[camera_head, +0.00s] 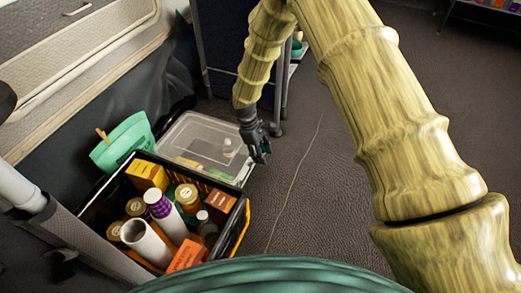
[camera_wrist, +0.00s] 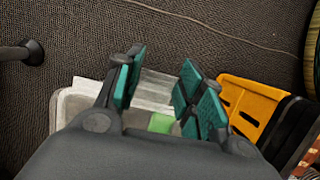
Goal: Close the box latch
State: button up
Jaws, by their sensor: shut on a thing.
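A clear-lidded plastic box (camera_head: 205,143) lies on the floor beside the orange-and-black crate, its lid down. In the wrist view its pale rim (camera_wrist: 76,101) shows below and left of my fingers. My gripper (camera_head: 261,152) is at the box's right side. In the wrist view the green finger pads of my gripper (camera_wrist: 162,73) stand apart on either side of a pale ridged edge part (camera_wrist: 155,92) of the box and hold it. I cannot tell whether this part is the latch or how the latch sits; my fingers and palm hide much of it.
An orange-and-black crate (camera_head: 237,228) filled with bottles and cartons stands close to the box. A green bag (camera_head: 122,141) is behind it. A dark cart with metal legs (camera_head: 280,100) stands behind my gripper. Carpet (camera_head: 320,200) to the right is clear except for a thin cord.

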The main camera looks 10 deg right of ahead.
jog(key=f+t+y+b, duration=0.2)
jog(key=f+t+y, duration=0.1)
jog(key=y, duration=0.3)
jog(key=f+t+y+b, duration=0.3)
jog(key=f+t+y, duration=0.1)
jog(key=t+y, duration=0.1)
jog(key=f+t+y+b, duration=0.2)
jog(key=f+t+y, duration=0.1)
jog(key=y, duration=0.3)
jog(key=shift+w+a+f+t+y+b, duration=0.25)
jog(key=shift+a+t+y+b, duration=0.1)
jog(key=shift+t, duration=0.15)
jog(key=shift+w+a, duration=0.1)
dwell(0.9)
jog(key=shift+r+y, duration=0.1)
jog(key=shift+y, duration=0.15)
jog(key=o, duration=1)
jog(key=shift+a, duration=0.1)
